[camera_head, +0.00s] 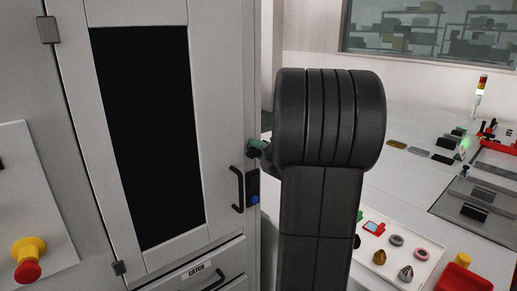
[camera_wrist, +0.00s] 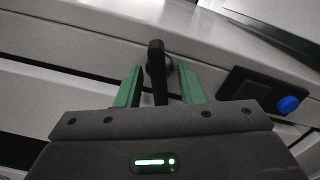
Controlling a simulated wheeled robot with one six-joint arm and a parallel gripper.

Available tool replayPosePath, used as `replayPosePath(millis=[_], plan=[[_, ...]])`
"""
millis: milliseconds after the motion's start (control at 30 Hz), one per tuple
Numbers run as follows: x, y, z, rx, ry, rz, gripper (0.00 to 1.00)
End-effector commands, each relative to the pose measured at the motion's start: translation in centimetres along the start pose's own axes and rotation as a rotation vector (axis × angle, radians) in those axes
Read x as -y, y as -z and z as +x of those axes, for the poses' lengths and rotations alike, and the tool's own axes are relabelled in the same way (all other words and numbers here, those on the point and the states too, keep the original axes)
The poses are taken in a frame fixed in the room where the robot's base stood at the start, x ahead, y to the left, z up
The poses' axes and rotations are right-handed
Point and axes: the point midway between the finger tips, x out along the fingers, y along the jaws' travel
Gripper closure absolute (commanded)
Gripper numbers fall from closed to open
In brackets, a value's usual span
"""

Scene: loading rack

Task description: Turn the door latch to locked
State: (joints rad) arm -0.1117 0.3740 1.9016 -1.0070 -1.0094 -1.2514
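The cabinet door (camera_head: 205,120) is a pale frame around a dark window and looks shut. In the wrist view, a black lever (camera_wrist: 156,62), which looks like the door latch, stands between the green fingers of my gripper (camera_wrist: 160,88). Gaps show on both sides of the lever, so my gripper is open around it and not clamped. In the head view, the green fingertips of my gripper (camera_head: 257,146) are at the door's right edge, above the black door handle (camera_head: 238,189). My arm hides most of the gripper there, and the latch's exact angle is unclear.
A black box with a blue button (camera_head: 255,199) sits beside the handle; the button also shows in the wrist view (camera_wrist: 289,104). A drawer labelled CATCH (camera_head: 197,269) is below. A red emergency stop (camera_head: 28,269) is at left. A tray (camera_head: 405,250) of small parts stands right.

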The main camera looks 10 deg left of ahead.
Motion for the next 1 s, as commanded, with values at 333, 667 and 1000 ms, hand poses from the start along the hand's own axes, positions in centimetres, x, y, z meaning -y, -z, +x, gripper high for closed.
replayPosePath(millis=[333,667,1000], plan=[[0.01,-0.02,0.09,0.001,0.0,0.0,0.81],[0.18,0.04,0.06,0.002,0.0,0.061,0.94],[0.08,0.01,0.05,0.001,0.001,0.304,0.94]])
